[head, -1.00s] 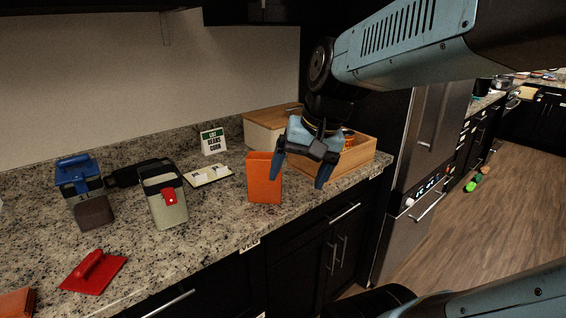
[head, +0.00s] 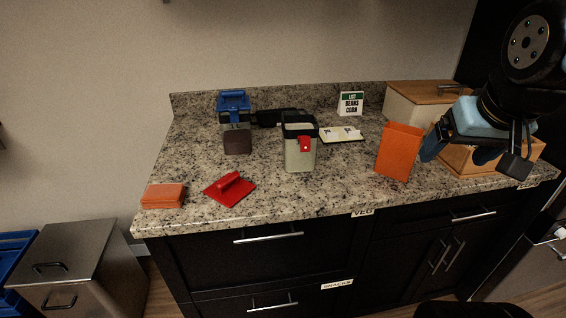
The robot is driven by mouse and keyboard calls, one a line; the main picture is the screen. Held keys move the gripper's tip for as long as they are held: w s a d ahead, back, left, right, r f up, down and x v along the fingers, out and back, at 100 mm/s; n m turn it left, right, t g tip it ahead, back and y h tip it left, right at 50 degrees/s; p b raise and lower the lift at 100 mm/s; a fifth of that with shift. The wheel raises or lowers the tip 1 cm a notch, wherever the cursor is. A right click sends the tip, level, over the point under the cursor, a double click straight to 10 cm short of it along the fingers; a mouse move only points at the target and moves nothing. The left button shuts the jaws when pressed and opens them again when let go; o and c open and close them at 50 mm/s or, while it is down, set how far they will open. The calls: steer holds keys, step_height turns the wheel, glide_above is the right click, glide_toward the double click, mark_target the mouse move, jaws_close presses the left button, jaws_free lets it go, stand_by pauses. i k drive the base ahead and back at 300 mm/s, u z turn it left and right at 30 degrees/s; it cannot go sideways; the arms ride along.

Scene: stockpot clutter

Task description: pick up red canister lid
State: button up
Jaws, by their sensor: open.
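The red canister lid (head: 230,189) is a flat red square plate with a raised red handle. It lies on the counter near the front edge, left of the middle, with nothing on it. A pale green canister (head: 300,152) with a red latch stands upright behind it to the right; its top looks open. My gripper (head: 474,157) is at the far right, above the wooden box and right of the orange container. Its fingers are spread and nothing shows between them. It is far from the red lid.
An orange sponge-like block (head: 163,196) lies left of the lid. A blue-topped container (head: 235,103) stands behind the lid. An upright orange container (head: 398,152) stands between the lid and my gripper. A wooden box (head: 463,160) is at right. The granite counter (head: 270,205) is clear around the lid.

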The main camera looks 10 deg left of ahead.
mark_target(228, 190)
steer(key=z, duration=2)
steer(key=i, duration=0.1)
steer(key=u, duration=3.3)
